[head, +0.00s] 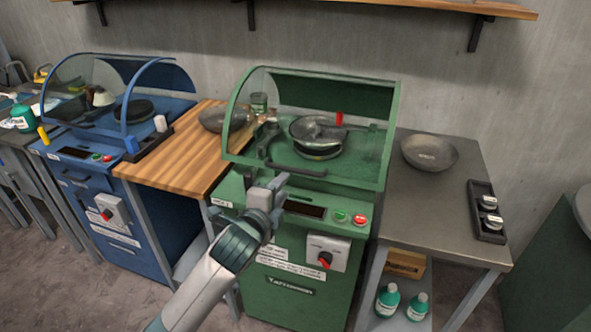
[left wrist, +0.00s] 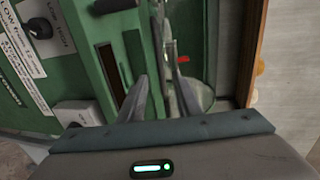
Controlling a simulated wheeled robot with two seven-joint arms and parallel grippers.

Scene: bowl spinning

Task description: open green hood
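The green machine (head: 300,290) stands in the middle of the head view. Its hood (head: 335,84), with green panels and a clear curved side, is down over a round plate (head: 318,151) with a dish on it. A dark handle (head: 297,170) runs along the hood's lower front. My left gripper (head: 268,184) is in front of the machine, just below and left of the handle. In the left wrist view its two fingers (left wrist: 161,78) are apart, pointing at the machine front. I cannot tell if they touch the handle. My right gripper is out of view.
A blue machine (head: 120,210) with its own hood stands to the left, beyond a wooden top (head: 165,168) with a bowl. At right, a metal table (head: 455,190) carries a grey bowl (head: 429,152) and a dark tray (head: 474,215). A shelf (head: 400,5) hangs above.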

